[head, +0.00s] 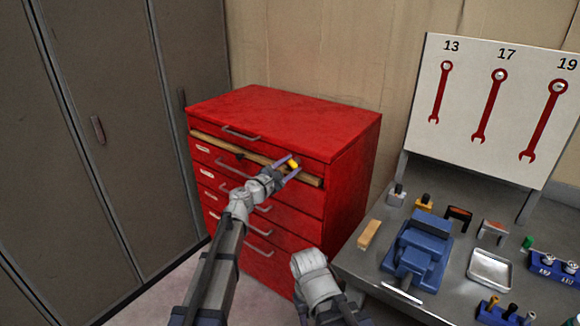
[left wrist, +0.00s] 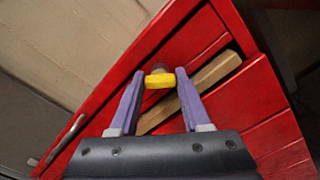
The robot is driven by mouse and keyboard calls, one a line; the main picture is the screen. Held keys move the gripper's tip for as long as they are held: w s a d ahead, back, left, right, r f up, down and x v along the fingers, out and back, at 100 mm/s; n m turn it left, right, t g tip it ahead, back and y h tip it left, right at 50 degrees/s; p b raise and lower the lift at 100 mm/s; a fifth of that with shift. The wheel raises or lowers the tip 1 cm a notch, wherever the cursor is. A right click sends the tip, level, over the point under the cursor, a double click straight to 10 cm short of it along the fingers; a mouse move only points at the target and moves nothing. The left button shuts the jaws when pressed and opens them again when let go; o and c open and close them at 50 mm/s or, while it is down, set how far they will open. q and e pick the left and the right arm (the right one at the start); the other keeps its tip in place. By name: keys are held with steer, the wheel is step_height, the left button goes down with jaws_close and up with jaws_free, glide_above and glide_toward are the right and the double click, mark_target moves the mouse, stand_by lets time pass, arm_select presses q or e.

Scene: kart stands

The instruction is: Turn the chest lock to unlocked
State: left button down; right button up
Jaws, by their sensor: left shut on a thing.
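The red chest (head: 345,150) stands against the wall. Its yellow lock knob (head: 294,165) sits high on the front, near the right edge. It also shows in the left wrist view (left wrist: 160,81), with a dark round part behind it. My left gripper (head: 290,168) reaches the chest front, with its two purple fingers (left wrist: 161,80) on either side of the knob, shut on it. I cannot read any lock marking.
A wooden bar (head: 220,145) lies across the chest front below the top drawer, close to my left fingers. A grey workbench (head: 380,240) with a blue vise (head: 420,245) stands at the right. Grey lockers (head: 120,90) stand at the left.

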arm_select(q)
steer(key=m, duration=0.5)
steer(key=shift+f+m, duration=0.1)
steer(key=shift+m, duration=0.2)
steer(key=shift+f+m, duration=0.1)
steer(key=shift+m, duration=2)
steer(key=shift+s+d, duration=0.1)
steer(key=shift+c, duration=1.8)
jaws_free()
steer(key=v, duration=0.7)
steer(key=shift+s+a, duration=0.25)
steer(key=shift+a, duration=0.05)
